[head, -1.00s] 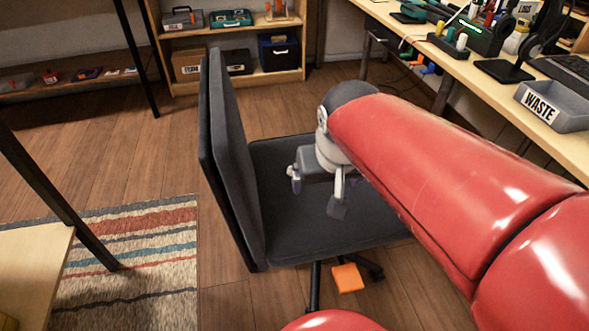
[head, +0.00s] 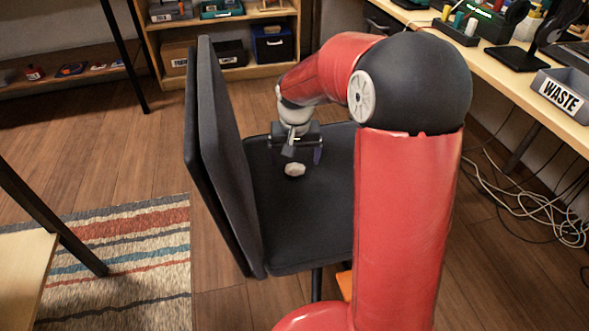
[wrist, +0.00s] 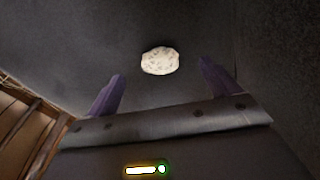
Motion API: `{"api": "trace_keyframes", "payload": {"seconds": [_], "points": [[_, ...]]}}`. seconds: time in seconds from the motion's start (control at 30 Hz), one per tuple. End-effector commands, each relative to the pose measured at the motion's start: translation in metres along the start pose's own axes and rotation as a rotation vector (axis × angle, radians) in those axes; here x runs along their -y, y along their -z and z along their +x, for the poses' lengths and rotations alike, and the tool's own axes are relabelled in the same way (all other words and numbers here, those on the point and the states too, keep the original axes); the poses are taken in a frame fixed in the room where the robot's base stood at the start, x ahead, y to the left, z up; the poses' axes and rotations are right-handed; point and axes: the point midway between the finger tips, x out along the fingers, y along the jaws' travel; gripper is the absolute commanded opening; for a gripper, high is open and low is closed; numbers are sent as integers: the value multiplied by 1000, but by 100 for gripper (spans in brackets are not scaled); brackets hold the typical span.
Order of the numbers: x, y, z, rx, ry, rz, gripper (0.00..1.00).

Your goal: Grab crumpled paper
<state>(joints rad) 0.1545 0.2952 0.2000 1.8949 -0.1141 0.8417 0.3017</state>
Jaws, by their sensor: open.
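A small whitish crumpled paper (head: 294,170) lies on the dark seat of the office chair (head: 285,235). It also shows in the wrist view (wrist: 160,61), beyond the fingertips and roughly centred between them. My gripper (head: 303,154) is above the seat, just behind the paper in the head view. In the wrist view my gripper (wrist: 160,80) is open, with its two purple fingers wide apart and nothing between them. The paper does not appear to touch either finger.
The chair's backrest (head: 220,150) rises close to the left of my gripper. A desk (head: 560,115) with a grey WASTE bin (head: 563,92) stands at the right. Loose cables (head: 530,205) lie on the floor below. A striped rug (head: 130,250) lies at the left.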

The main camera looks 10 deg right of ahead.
Motion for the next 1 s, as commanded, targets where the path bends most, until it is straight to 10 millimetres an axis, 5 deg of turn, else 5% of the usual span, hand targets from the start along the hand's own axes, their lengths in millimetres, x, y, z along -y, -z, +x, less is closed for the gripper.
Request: {"api": "trace_keyframes", "payload": {"seconds": [0.2,0.53,0.9,1.0], "points": [[0,2,34,3,0,0,88],[0,2,41,0,0,-1,88],[0,2,41,0,0,-1,41],[0,2,41,0,0,-1,40]]}}
